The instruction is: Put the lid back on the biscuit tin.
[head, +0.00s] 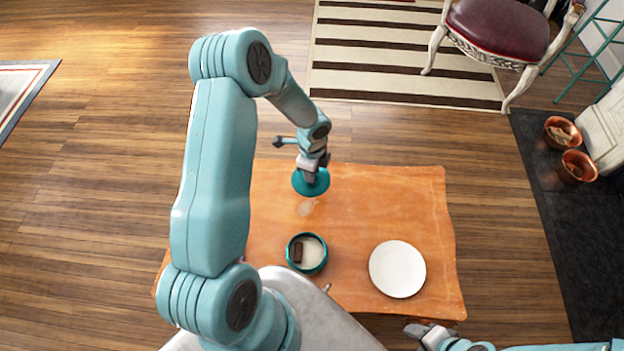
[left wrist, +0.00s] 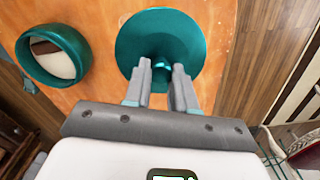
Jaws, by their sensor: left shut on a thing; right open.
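The teal lid (head: 311,184) is at the far part of the wooden table; in the left wrist view the lid (left wrist: 160,35) is a round disc with a knob. My left gripper (head: 313,172) is shut on the lid's knob; it also shows in the left wrist view (left wrist: 161,70). The biscuit tin (head: 292,262) is a round teal open tin near the table's front, with dark biscuits inside. It also shows at the left of the left wrist view (left wrist: 82,48). My right gripper (head: 415,331) is open and apart from both, at the table's front right edge.
A white plate (head: 397,269) lies on the table (head: 430,200) to the right of the tin. The table's middle is clear. A chair (head: 498,30), a striped rug (head: 390,75) and copper pots (head: 578,166) stand beyond the table.

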